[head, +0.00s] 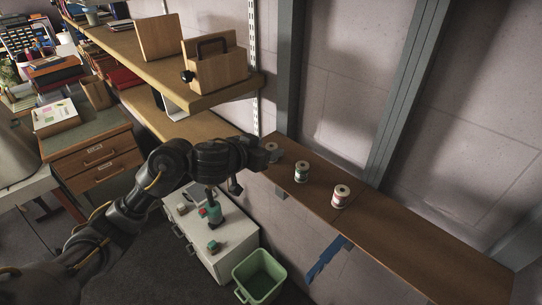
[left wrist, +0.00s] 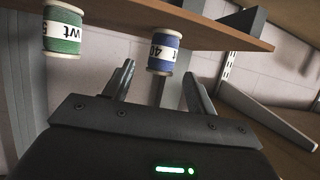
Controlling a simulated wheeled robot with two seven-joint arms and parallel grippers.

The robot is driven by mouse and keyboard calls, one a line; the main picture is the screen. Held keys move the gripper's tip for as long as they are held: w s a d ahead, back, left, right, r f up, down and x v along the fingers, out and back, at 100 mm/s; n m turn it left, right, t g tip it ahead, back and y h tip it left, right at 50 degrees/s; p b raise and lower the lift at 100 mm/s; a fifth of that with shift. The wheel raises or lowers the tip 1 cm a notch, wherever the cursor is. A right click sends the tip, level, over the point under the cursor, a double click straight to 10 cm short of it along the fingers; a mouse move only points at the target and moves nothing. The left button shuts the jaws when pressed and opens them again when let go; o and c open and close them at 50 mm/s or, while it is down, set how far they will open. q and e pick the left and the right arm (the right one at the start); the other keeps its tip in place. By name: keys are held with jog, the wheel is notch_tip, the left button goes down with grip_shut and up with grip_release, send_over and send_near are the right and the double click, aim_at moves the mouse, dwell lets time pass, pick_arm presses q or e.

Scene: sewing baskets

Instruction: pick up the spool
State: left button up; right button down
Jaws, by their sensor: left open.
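Three thread spools stand in a row on the long brown shelf (head: 400,238). The nearest to my gripper is the blue-thread spool (left wrist: 165,54); in the head view it shows partly (head: 274,148) behind my gripper. The green-thread spool (head: 302,172) is beside it, also in the left wrist view (left wrist: 63,32). A spool with reddish thread (head: 341,196) is further right. My left gripper (head: 266,156) is open and empty at the shelf's left end. In the left wrist view its fingers (left wrist: 160,80) point at the blue spool, which shows between the tips; contact cannot be told.
An upper shelf (head: 165,75) with wooden boxes (head: 217,72) is above and left of my gripper. A white cabinet (head: 228,240) and a green bin (head: 258,278) stand below. Grey wall posts rise behind the brown shelf. Its right part is clear.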

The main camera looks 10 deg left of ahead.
pick_arm(q)
jog(key=shift+w+d+f, duration=0.15)
jog(key=shift+w, duration=0.25)
jog(key=shift+s, duration=0.1)
jog(key=shift+c, duration=0.3)
jog(key=c, duration=1)
